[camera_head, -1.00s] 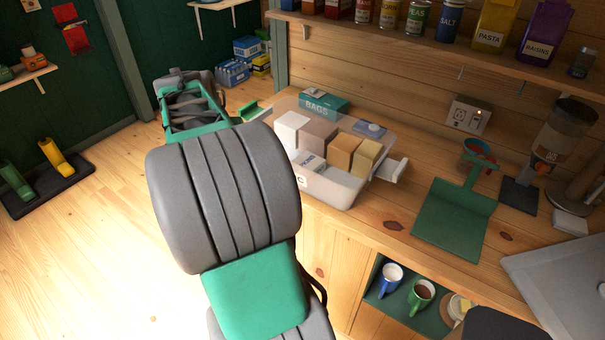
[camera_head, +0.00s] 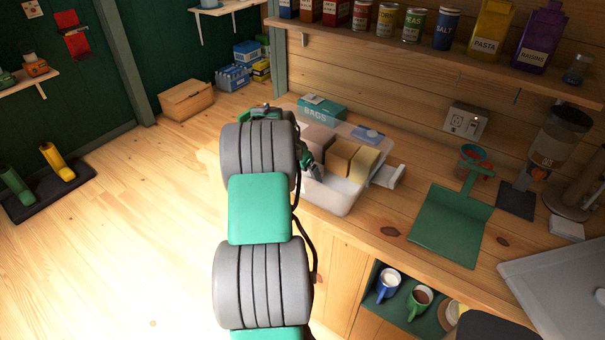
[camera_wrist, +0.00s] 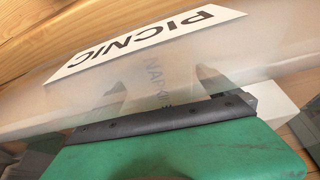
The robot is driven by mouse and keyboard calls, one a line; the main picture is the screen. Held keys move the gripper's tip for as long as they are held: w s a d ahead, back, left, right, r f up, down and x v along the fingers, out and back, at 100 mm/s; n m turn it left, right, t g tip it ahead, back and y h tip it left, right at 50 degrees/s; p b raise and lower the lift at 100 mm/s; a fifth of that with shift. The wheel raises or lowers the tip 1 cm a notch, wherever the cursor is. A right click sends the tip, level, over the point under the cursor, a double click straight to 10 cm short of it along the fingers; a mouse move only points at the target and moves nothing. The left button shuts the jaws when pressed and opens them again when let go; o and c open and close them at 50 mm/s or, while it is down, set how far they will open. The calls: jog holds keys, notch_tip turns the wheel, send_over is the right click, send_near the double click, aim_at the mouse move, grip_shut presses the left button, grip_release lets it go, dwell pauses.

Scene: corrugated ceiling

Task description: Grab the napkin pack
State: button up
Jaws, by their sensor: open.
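The napkin pack (camera_wrist: 158,76) shows in the wrist view as a pale, blurred shape with partly readable "NAPK" lettering, seen through the translucent wall of a bin (camera_wrist: 250,50) labelled PICNIC. In the head view the bin (camera_head: 346,203) stands on the wooden counter, and my arm covers its left part. The pack is not clearly visible there. My gripper (camera_head: 311,167) is open at the left side of the bin, close to its contents. I cannot tell whether it touches the wall or the pack. A green part with a dark edge fills the lower wrist view.
The bin also holds a brown box (camera_head: 318,138), a tan box (camera_head: 341,156) and a cream box (camera_head: 363,164). A teal BAGS box (camera_head: 322,107) stands behind it. A green dustpan (camera_head: 450,222) lies to the right. A shelf (camera_head: 440,50) runs above.

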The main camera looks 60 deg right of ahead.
jog(key=shift+c, duration=0.2)
jog(key=c, duration=1.4)
jog(key=shift+c, duration=0.2)
jog(key=shift+r, duration=0.15)
